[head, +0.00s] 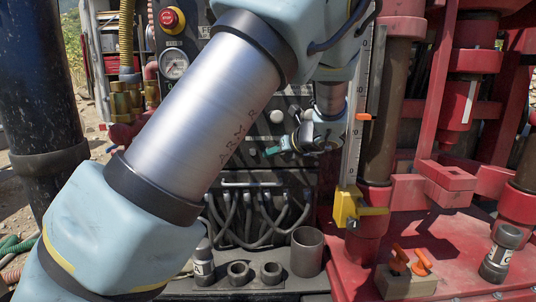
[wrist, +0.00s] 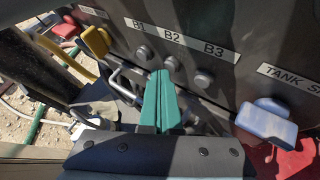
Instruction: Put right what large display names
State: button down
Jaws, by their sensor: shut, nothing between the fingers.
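My gripper (head: 280,146) is in front of the dark control panel (head: 262,172) in the head view. In the wrist view my gripper (wrist: 161,76) shows as two green fingers pressed together, empty. Their tips are near the dark round knobs under labels B1 (wrist: 144,52), B2 (wrist: 172,63) and B3 (wrist: 203,79); I cannot tell whether they touch. A yellow handle (wrist: 96,41) is to the left, and a pale blue handle (wrist: 265,124) is below a label starting "TANK S". No large display can be made out; my arm covers much of the panel.
A red stop button (head: 172,19) and a round gauge (head: 174,64) are at upper left. A scale (head: 356,130) with a yellow foot (head: 356,208) stands beside red machinery (head: 440,190). Grey cables (head: 262,212) hang below the panel, above a shelf with cups (head: 307,251).

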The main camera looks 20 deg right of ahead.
jog(key=shift+s+a, duration=0.35)
jog(key=shift+s, duration=0.5)
jog(key=shift+s, duration=0.1)
jog(key=s, duration=0.1)
jog(key=s+a, duration=0.1)
jog(key=s, duration=0.2)
jog(key=shift+s+a, duration=0.25)
jog(key=shift+s, duration=0.05)
dwell(0.3)
